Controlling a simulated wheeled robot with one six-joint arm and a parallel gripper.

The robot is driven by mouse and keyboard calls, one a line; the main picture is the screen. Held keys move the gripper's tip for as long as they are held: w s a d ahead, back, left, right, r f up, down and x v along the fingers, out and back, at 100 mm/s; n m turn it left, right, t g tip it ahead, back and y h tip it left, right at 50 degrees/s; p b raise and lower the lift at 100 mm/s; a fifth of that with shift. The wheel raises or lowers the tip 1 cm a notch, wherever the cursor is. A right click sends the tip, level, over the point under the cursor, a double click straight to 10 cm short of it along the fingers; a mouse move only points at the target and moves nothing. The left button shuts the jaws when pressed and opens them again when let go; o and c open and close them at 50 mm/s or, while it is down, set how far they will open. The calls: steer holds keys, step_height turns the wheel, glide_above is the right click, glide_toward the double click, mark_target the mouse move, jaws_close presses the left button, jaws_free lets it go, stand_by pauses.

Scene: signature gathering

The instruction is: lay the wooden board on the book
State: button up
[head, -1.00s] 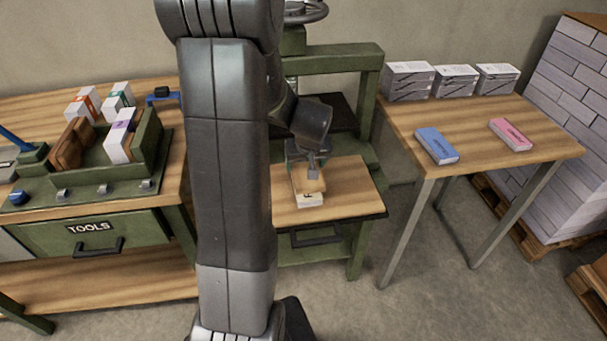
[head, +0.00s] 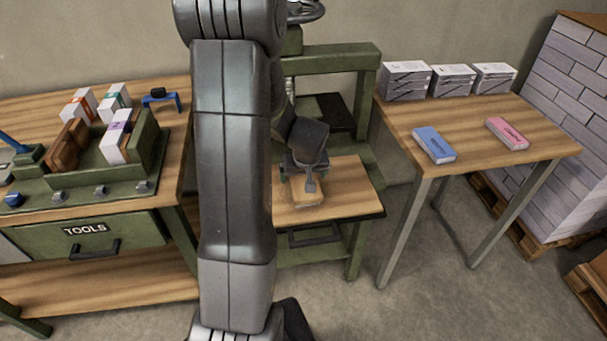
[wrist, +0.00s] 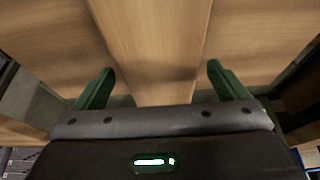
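The wooden board (head: 309,196) lies flat on the small press table and seems to cover the book, which is almost wholly hidden beneath it. I cannot tell whether their edges line up. In the wrist view the board (wrist: 157,50) runs lengthwise between my green fingers. My gripper (head: 309,182) is just above the board's far part; in the wrist view my gripper (wrist: 161,68) is open, with a narrow gap seen between each finger and the board's edges.
The press table (head: 345,185) has bare wood to the board's right. A green press frame (head: 330,62) stands behind. The left workbench (head: 185,150) holds a rack with boxes. The right table (head: 470,128) holds a blue box (head: 434,145), a pink box (head: 508,133) and paper stacks.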

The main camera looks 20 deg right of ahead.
steer(key=shift+r, duration=0.15)
steer(key=shift+r, duration=0.2)
steer(key=v, duration=1.1)
steer(key=shift+s+r, duration=0.25)
steer(key=shift+s, duration=0.05)
steer(key=shift+a, duration=0.1)
stand_by(0.6)
